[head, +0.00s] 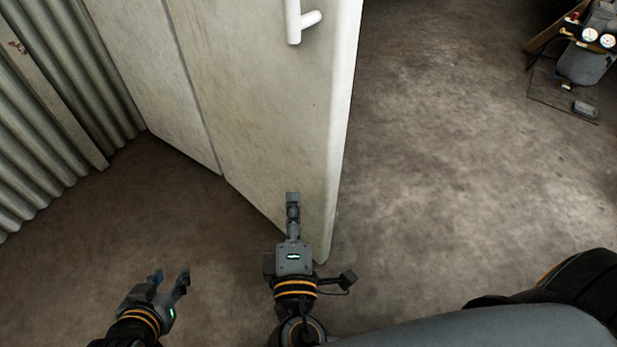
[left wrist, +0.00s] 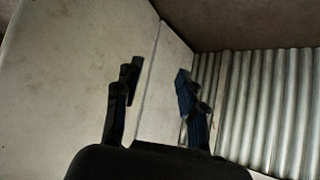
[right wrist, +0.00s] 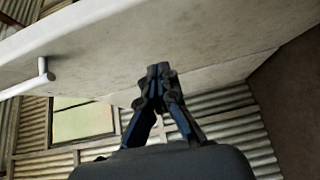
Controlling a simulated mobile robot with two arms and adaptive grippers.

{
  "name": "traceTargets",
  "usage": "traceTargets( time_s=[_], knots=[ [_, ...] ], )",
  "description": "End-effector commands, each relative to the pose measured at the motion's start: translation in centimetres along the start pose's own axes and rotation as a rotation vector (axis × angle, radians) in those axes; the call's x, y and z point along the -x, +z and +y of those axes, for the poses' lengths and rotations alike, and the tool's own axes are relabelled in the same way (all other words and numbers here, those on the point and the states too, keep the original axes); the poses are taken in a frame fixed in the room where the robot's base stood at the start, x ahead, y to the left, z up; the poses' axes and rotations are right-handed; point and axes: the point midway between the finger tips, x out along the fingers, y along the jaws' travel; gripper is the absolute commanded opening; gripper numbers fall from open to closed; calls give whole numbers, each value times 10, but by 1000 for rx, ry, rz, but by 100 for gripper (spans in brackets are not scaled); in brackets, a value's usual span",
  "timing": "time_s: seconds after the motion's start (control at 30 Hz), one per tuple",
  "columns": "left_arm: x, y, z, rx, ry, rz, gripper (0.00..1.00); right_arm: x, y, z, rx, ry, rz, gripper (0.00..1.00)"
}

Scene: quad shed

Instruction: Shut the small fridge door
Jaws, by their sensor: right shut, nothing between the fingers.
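The fridge door (head: 270,100) is a tall, off-white, worn panel with a white handle (head: 295,22) near its right edge. A seam on its left separates it from another off-white panel (head: 150,75), at a slight angle to it; the door looks swung open. My right gripper (head: 293,198) is shut and empty, in front of the door's lower part near its right edge. In the right wrist view its closed fingers (right wrist: 158,72) overlap the door panel; I cannot tell if they touch. My left gripper (head: 170,275) is open and empty, low on the left, apart from the door. The fridge's inside is hidden.
A corrugated metal wall (head: 35,130) stands on the left. The brown floor (head: 470,130) right of the door is clear. A machine with gauges (head: 585,60) stands at the top right. A window (right wrist: 82,120) shows in the right wrist view.

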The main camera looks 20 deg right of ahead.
Motion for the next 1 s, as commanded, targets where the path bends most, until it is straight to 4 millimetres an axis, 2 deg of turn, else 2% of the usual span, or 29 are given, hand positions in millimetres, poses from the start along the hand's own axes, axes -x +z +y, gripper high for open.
traceTargets(
  time_s=[0.13,0.27,0.67,0.7,0.8,1.0],
  knots=[
    [8,-4,0,0,-1,14,40,-2,8,14,1,37,-27,0],
    [9,-4,0,0,-1,3,40,-18,8,16,1,40,-28,0],
    [13,14,-2,2,-5,-81,40,-101,10,19,0,39,-25,0],
    [13,15,-2,2,-6,-90,40,-105,15,19,3,38,-26,0],
    [14,20,-3,3,-7,-111,40,-115,27,19,3,37,-25,0],
    [16,25,-3,3,-7,-134,40,-125,37,18,2,35,-23,0]
  ],
)
